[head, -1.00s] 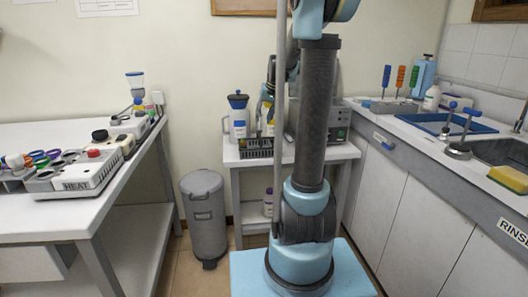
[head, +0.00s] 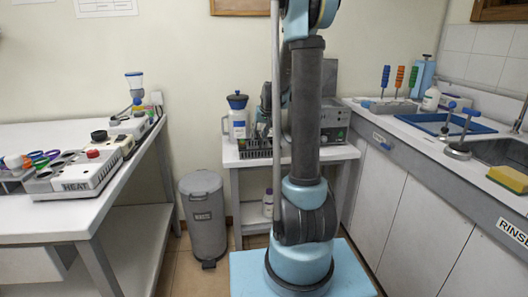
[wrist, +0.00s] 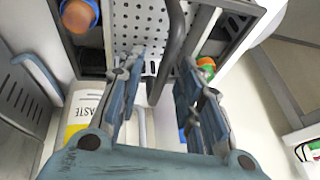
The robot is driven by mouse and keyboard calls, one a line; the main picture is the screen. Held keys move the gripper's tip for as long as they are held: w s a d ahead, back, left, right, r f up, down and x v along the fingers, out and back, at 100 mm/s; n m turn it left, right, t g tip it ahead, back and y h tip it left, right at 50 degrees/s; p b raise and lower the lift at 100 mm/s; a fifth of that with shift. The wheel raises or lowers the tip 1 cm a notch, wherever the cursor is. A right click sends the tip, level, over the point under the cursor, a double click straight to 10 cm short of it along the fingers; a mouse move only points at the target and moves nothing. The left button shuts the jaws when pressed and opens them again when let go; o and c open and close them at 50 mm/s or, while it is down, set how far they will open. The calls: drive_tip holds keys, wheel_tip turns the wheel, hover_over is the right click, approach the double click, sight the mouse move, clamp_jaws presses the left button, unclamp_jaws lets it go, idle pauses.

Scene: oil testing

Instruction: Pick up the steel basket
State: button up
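The steel basket (wrist: 141,18) shows in the wrist view as a pale perforated metal surface at the top. A dark curved handle (wrist: 174,38) runs down in front of it. My gripper (wrist: 162,62) is open, with one finger on each side of the handle and gaps between. I cannot tell how deep the handle lies between the fingers. In the head view my arm column hides most of the gripper, and I cannot make out the basket clearly.
A WASTE container (wrist: 80,112) and an orange cap (wrist: 78,15) are close on the left in the wrist view. In the head view, a blue-lidded jug (head: 238,118) and a dark slotted rack (head: 256,152) stand on the small table (head: 236,160). A grey bin (head: 205,215) stands beside it.

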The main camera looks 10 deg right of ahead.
drive_tip(key=shift+w+a+f, duration=0.1)
drive_tip(key=shift+w+f, duration=0.05)
drive_tip(key=shift+f, duration=0.3)
clamp_jaws()
drive_tip(key=shift+r, duration=0.1)
